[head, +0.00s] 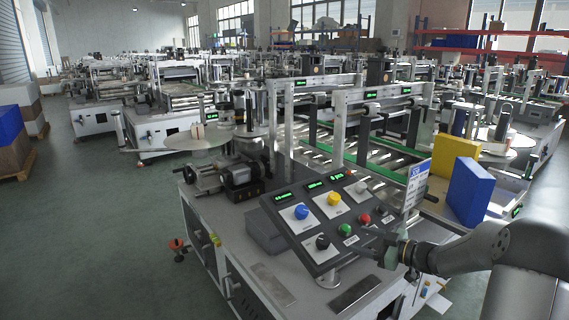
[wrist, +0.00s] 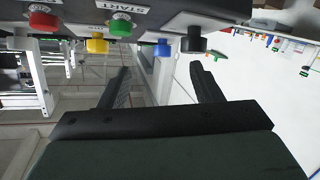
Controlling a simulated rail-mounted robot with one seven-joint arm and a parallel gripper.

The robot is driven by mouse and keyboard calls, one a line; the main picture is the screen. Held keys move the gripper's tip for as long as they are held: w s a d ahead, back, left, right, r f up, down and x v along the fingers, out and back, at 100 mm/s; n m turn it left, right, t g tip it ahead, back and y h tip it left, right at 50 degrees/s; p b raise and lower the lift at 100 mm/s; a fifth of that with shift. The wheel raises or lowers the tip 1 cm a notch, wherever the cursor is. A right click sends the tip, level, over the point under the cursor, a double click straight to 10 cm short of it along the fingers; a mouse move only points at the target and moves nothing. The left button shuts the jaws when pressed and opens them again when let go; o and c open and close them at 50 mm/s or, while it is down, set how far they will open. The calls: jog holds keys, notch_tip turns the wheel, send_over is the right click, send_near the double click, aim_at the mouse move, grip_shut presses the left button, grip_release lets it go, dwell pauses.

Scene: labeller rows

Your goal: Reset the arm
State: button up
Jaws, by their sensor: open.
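My gripper (head: 368,243) is at the lower right edge of the sloped control panel (head: 306,236), close to the green button (head: 345,229) and red button (head: 364,219). In the wrist view my gripper (wrist: 160,68) has its two dark fingers spread wide, with nothing between them. The panel edge crosses the top of that view, with a black knob (wrist: 194,40), a blue knob (wrist: 162,48) and a yellow knob (wrist: 97,43) just beyond the fingertips. Whether a finger touches the panel cannot be told.
A blue box (head: 469,192) and a yellow box (head: 455,160) stand right of the panel, near my arm. The labeller's metal frame (head: 340,130) rises behind the panel. A motor unit (head: 241,177) sits left of it. Open floor (head: 110,235) lies at the left.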

notch_tip(320, 180, up, 4)
jog(key=w+a+m+t+h, duration=0.2)
jog(key=a+m+h, duration=0.15)
jog(key=h, duration=0.35)
jog(key=s+r+m+g+h+p, duration=0.1)
jog(key=s+m+g+h, duration=0.1)
jog(key=s+m+h, duration=0.3)
jog(key=s+a+f+m+g, duration=0.1)
jog(key=s+a+g, duration=0.2)
jog(key=s, duration=0.8)
jog(key=s+a+f+m+g+p, duration=0.1)
jog(key=s+a+g, duration=0.2)
jog(key=s, duration=0.9)
jog(key=s+a+f+m+g, duration=0.1)
jog(key=s+a+g, duration=0.2)
jog(key=s, duration=0.8)
jog(key=shift+s+f+g+p, duration=0.15)
jog(key=shift+s+g+p, duration=0.2)
jog(key=shift+g, duration=0.45)
jog(key=shift+w+m, duration=0.1)
jog(key=shift+m, duration=0.15)
